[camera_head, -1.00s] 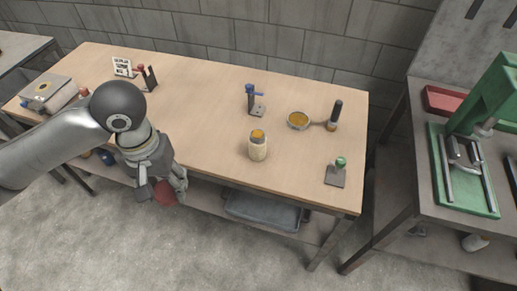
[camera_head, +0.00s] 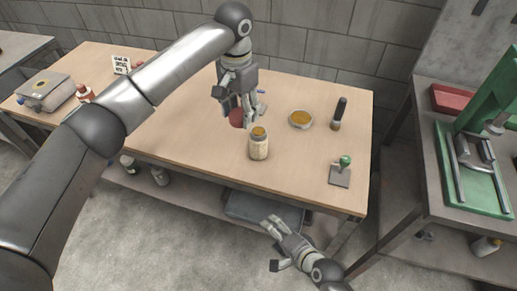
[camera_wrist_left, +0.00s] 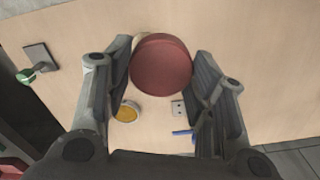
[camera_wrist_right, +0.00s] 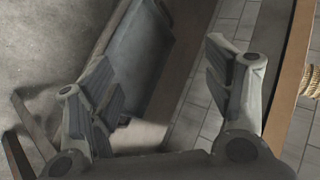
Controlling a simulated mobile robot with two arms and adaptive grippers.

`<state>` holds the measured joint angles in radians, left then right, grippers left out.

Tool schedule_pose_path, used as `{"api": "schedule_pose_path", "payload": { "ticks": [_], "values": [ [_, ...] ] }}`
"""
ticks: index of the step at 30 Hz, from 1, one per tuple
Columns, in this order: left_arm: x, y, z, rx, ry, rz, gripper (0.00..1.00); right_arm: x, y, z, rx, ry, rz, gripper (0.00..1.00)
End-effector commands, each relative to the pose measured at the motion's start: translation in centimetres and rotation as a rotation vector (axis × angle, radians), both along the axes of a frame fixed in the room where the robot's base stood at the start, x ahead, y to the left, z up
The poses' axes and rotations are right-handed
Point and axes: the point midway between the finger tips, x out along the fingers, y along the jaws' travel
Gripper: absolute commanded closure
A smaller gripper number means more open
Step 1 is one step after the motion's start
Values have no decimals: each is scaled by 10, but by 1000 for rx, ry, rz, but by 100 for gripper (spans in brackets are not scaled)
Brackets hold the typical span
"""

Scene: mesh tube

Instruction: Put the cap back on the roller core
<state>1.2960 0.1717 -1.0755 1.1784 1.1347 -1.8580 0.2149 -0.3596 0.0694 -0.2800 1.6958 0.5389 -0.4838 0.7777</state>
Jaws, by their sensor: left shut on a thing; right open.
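A red round cap (camera_head: 237,118) is held between the fingers of my left gripper (camera_head: 236,106), above the middle of the table. In the left wrist view the cap (camera_wrist_left: 160,65) sits between both fingers. The roller core (camera_head: 258,149), a cream cylinder with an orange-brown top, stands upright on the table just right of and nearer than the cap, apart from it. In the left wrist view the cap hides most of it. My right gripper (camera_head: 273,244) is open and empty in front of the table.
A round dish with orange contents (camera_head: 300,119), a dark-handled brush (camera_head: 338,112) and a green-knobbed plate (camera_head: 341,172) stand on the right. A blue-handled stand (camera_wrist_left: 182,110) is partly hidden by my left gripper.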

Motion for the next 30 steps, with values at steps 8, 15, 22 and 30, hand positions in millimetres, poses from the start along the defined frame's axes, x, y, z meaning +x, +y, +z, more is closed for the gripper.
{"api": "schedule_pose_path", "payload": {
  "ticks": [8, 15, 22, 30],
  "values": [
    [21, -34, -4, -2, 1, -173, 59, 55, 42, 125, 753, 27, -328, 26],
    [25, -43, -4, -2, 1, -227, 59, 89, 33, 160, 1367, 165, -628, 26],
    [27, -47, -5, -2, 1, -251, 59, 101, 22, 166, 1649, 244, -765, 26],
    [27, -47, -5, -2, 1, -254, 59, 103, 21, 166, 1679, 253, -780, 26]
  ]
}}
